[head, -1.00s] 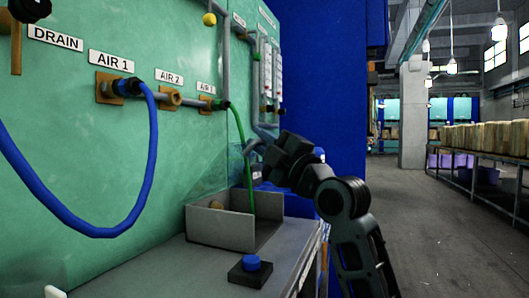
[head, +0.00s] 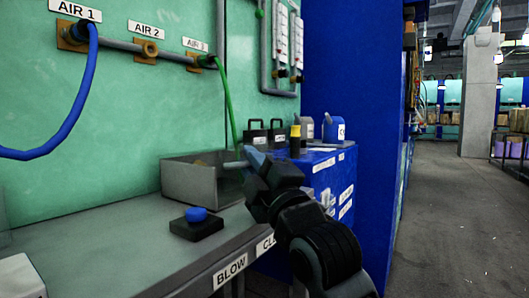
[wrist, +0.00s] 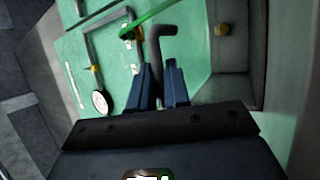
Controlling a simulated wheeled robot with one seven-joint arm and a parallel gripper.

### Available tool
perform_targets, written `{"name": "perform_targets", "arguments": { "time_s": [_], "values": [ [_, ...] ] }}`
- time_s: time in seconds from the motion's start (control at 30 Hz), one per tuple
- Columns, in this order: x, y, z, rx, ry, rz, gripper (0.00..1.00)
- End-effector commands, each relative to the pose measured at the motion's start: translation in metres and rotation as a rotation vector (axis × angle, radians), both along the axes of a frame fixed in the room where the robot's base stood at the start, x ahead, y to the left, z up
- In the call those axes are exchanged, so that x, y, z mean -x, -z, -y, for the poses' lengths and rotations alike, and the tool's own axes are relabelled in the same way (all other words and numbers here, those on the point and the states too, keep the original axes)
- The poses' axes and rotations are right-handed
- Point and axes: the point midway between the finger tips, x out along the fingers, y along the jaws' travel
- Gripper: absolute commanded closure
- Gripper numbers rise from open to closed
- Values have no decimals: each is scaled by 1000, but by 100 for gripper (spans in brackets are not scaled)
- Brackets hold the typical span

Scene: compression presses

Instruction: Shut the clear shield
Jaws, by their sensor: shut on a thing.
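I cannot make out the clear shield in either view. My gripper (head: 243,160) is in the middle of the head view, beside the right end of an open grey metal tray. In the wrist view, the two dark blue fingers (wrist: 163,78) are shut on a grey bent rod (wrist: 157,42), which sticks out past the fingertips and hooks to the right. A grey rod end (head: 236,165) also shows at the fingertips in the head view, over the tray. A green hose (head: 226,100) hangs from the AIR 3 fitting down behind my gripper.
The grey tray (head: 185,184) stands on the bench (head: 120,235), with a blue button (head: 197,214) in front of it. A blue cabinet (head: 330,180) with bottles and cans stands right of my arm. A blue hose (head: 75,110) hangs at left. The aisle floor (head: 450,220) is clear.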

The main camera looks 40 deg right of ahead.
Motion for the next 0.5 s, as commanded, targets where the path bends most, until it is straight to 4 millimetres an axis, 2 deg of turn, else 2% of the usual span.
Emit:
{"name": "perform_targets", "arguments": {
  "time_s": [0.03,0.1,0.5],
  "values": [
    [-2,8,-2,-2,-1,-12,100],
    [-2,10,-4,-1,0,-13,100],
    [-3,12,-5,-2,1,-15,100]
  ]
}}
